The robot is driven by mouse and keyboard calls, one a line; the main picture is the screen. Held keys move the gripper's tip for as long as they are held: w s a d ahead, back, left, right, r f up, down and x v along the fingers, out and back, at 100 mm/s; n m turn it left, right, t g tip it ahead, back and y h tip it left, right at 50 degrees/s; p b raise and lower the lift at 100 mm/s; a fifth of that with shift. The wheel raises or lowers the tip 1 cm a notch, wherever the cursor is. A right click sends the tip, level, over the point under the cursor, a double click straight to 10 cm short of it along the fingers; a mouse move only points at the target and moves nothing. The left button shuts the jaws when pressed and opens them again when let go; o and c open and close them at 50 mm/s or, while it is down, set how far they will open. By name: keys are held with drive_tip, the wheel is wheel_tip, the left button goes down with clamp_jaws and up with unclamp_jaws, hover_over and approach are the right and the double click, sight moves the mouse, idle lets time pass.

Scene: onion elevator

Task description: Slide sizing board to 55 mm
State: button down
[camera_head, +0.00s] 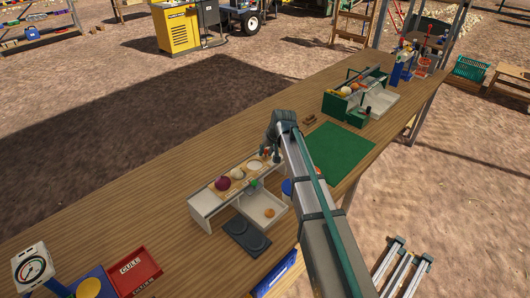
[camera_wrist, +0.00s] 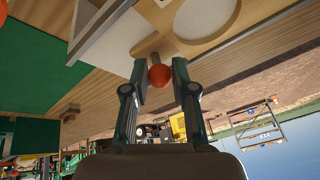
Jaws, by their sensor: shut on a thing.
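The wooden sizing board (camera_head: 241,178) lies on top of a white stand (camera_head: 203,203) on the bench, with round holes and a dark red onion (camera_head: 222,183) at its left part. In the wrist view the board (camera_wrist: 170,20) shows a large round hole and a short peg ending in an orange-red knob (camera_wrist: 159,75). My gripper (camera_wrist: 159,80) is shut on this knob, one finger on each side. In the head view my gripper (camera_head: 270,153) is at the board's right end, and my arm hides part of that end. I cannot read any size marks.
A white tray (camera_head: 272,197) and a dark pad (camera_head: 240,240) sit in front of the stand. A green mat (camera_head: 340,150) and a green toolbox (camera_head: 345,109) lie to the right. A red CULL tray (camera_head: 148,262) and a dial scale (camera_head: 32,268) stand at left.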

drive_tip(key=c, duration=0.9)
unclamp_jaws()
drive_tip(key=shift+o, duration=0.2)
drive_tip(key=shift+r, duration=0.15)
drive_tip(key=shift+r+p, duration=1.4)
drive_tip(key=shift+r, duration=1.5)
drive_tip(key=shift+d+f, duration=0.1)
